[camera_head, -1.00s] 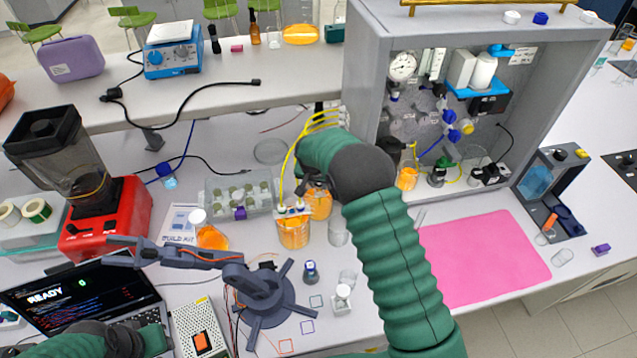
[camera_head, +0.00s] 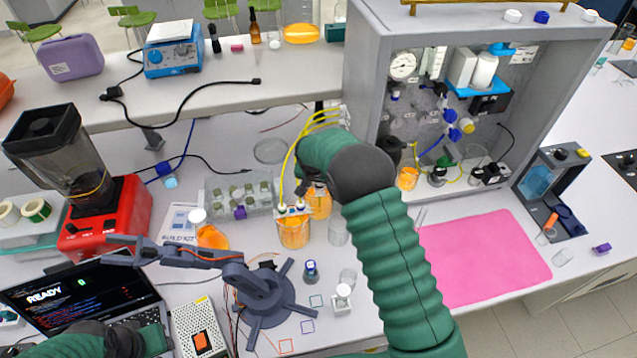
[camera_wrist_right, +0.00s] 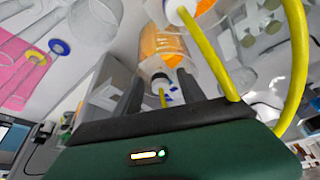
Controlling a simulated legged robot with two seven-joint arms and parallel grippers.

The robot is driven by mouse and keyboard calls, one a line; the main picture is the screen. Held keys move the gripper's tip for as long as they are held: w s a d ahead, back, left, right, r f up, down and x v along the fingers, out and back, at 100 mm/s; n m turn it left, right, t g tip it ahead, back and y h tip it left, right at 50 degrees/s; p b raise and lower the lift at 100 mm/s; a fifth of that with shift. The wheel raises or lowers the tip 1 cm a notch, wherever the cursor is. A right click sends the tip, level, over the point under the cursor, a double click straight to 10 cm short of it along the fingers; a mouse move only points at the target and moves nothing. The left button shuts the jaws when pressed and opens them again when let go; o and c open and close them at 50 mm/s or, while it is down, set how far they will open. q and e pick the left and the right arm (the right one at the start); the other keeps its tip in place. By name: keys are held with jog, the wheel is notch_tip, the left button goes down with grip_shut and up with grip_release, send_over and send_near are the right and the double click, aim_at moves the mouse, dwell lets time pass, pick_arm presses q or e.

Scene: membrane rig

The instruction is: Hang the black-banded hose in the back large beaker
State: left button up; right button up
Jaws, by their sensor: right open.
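Yellow hoses (camera_head: 291,160) arch from the rig to beakers of orange liquid. The front beaker (camera_head: 294,236) has two white hose fittings at its rim. The back large beaker (camera_head: 321,207) stands behind it, partly hidden by my right arm. My right gripper (camera_head: 313,184) is open above these beakers. In the right wrist view, a white fitting (camera_wrist_right: 160,79) with a thin yellow tube shows between the open fingers (camera_wrist_right: 160,95), and I cannot tell that it is touched. A thick yellow hose (camera_wrist_right: 297,60) loops beside the gripper. No black band is clear. My left gripper (camera_head: 125,340) is low at left, its fingers unclear.
A grey rig cabinet (camera_head: 362,75) stands at the back right. A bottle rack (camera_head: 240,192) is left of the beakers. A grey jointed arm on a star-shaped base (camera_head: 264,298) and small vials stand in front. A pink mat (camera_head: 485,260) lies clear at right.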

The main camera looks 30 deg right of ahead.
jog(key=shift+r, duration=0.1)
jog(key=b+v, duration=0.4)
jog(key=v, duration=1.2)
jog(key=shift+r, duration=0.2)
jog(key=shift+s+a, duration=0.1)
